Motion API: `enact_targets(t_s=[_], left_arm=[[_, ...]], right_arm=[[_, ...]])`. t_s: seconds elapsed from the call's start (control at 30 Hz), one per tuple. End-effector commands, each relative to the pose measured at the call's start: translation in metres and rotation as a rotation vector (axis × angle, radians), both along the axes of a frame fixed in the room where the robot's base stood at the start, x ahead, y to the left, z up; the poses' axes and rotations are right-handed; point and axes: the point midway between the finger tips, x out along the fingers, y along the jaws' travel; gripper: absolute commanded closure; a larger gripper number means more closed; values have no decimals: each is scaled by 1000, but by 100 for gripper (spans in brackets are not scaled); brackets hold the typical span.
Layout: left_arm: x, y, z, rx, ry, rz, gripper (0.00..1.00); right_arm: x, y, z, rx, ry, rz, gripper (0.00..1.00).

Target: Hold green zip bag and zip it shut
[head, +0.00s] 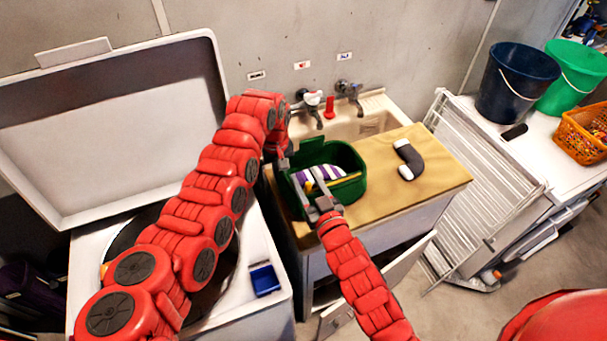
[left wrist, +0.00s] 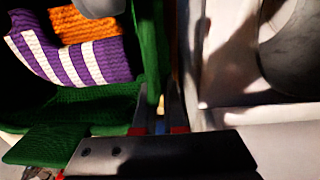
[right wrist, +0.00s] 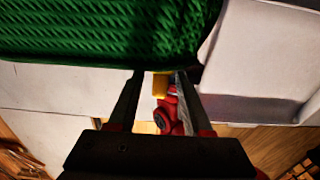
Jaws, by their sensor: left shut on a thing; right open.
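The green zip bag (head: 350,194) stands on the wooden board with its top open. A purple and white striped thing (head: 325,172) lies inside it and also shows in the left wrist view (left wrist: 85,62), beside an orange thing (left wrist: 82,24). My left gripper (head: 281,158) is shut on the bag's left edge; green wall shows between its fingers in the left wrist view. My right gripper (head: 322,198) is open at the bag's near side. In the right wrist view a small yellow piece (right wrist: 160,85), perhaps the zip pull, shows between its fingertips; contact cannot be told.
A dark, white-ended curved object (head: 409,160) lies on the wooden board (head: 432,170) right of the bag. Sink taps (head: 312,102) stand behind. An open-lidded washer (head: 265,225) is at left, a white drying rack (head: 480,185) at right.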

Motion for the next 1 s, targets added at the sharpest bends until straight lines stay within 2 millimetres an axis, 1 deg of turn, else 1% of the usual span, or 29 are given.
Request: enact_targets(t_s=[0.03,0.1,0.2,0.5,0.77,0.8,1.0], left_arm=[[0,0,0,-1,-1,0,100],[0,0,1,-1,-1,0,100],[0,0,0,-1,-1,0,100],[0,0,1,-1,-1,0,100],[0,0,1,-1,-1,0,100],[0,0,1,-1,-1,0,100],[0,0,1,-1,-1,0,100]], right_arm=[[6,2,1,0,-2,0,50],[12,3,-1,-1,2,-1,50],[17,5,-2,-1,3,-1,50],[18,5,-1,-1,3,-1,50],[18,5,-1,-1,2,-1,97],[18,5,-1,-1,2,-1,100],[18,5,-1,-1,2,-1,100]])
